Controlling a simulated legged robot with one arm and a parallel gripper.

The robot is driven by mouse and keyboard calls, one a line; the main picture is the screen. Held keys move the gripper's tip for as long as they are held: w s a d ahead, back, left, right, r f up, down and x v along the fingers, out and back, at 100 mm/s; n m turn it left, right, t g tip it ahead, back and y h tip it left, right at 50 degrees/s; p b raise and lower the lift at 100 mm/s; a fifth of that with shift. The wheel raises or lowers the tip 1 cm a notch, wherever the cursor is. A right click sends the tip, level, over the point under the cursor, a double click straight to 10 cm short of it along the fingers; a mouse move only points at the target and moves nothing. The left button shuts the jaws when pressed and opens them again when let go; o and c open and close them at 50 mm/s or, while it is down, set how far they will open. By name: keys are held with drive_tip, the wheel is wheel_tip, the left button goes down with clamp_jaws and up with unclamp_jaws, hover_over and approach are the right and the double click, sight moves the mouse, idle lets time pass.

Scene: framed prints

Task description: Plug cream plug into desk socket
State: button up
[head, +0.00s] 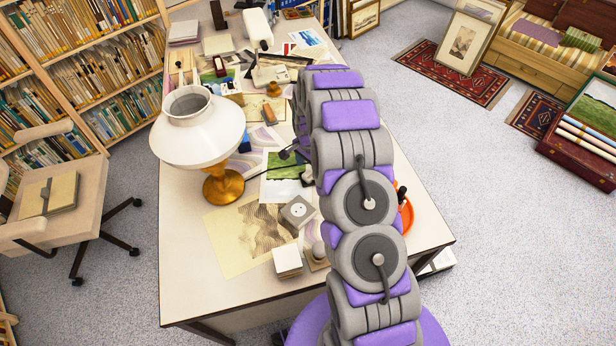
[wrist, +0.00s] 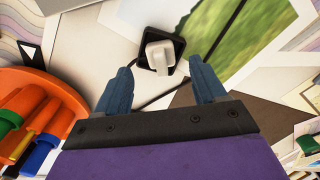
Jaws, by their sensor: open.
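The cream plug (wrist: 160,55) stands on a small black square holder in the wrist view, with a dark cable running by it. My gripper (wrist: 160,84) is open and empty, its two blue fingers short of the plug and on either side of its line. The desk socket (head: 297,211), a grey square block with a round face, sits on the desk (head: 235,290) in the head view, beside a landscape print. I cannot make out the socket in the wrist view. My arm hides most of the gripper and plug area in the head view.
An orange tray of markers (wrist: 40,120) is left of my gripper in the wrist view. A white lamp (head: 198,130) stands on the desk. White blocks (head: 288,261) sit just in front of the socket. The desk's front left is clear.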

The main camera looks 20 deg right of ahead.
sight(307, 172)
wheel_tip(307, 172, down, 4)
drive_tip(key=shift+a+b, duration=0.15)
drive_tip(key=shift+b, duration=0.4)
drive_tip(key=c, duration=1.1)
drive_tip(key=shift+r, duration=0.1)
drive_tip(key=shift+r+p, duration=0.35)
drive_tip(key=shift+r, duration=0.25)
wheel_tip(307, 172, up, 3)
drive_tip(key=shift+w+f+p, duration=0.1)
drive_tip(key=shift+f+p, duration=0.1)
drive_tip(key=shift+p, duration=0.3)
drive_tip(key=s+a+p, duration=0.1)
drive_tip(key=s, duration=0.4)
drive_tip(key=s+a+p, duration=0.1)
drive_tip(key=s, duration=0.4)
drive_tip(key=s+a+r, duration=0.1)
drive_tip(key=s, duration=0.4)
drive_tip(key=shift+s+a+p, duration=0.3)
drive_tip(key=shift+s+p, duration=0.05)
drive_tip(key=shift+p, duration=0.05)
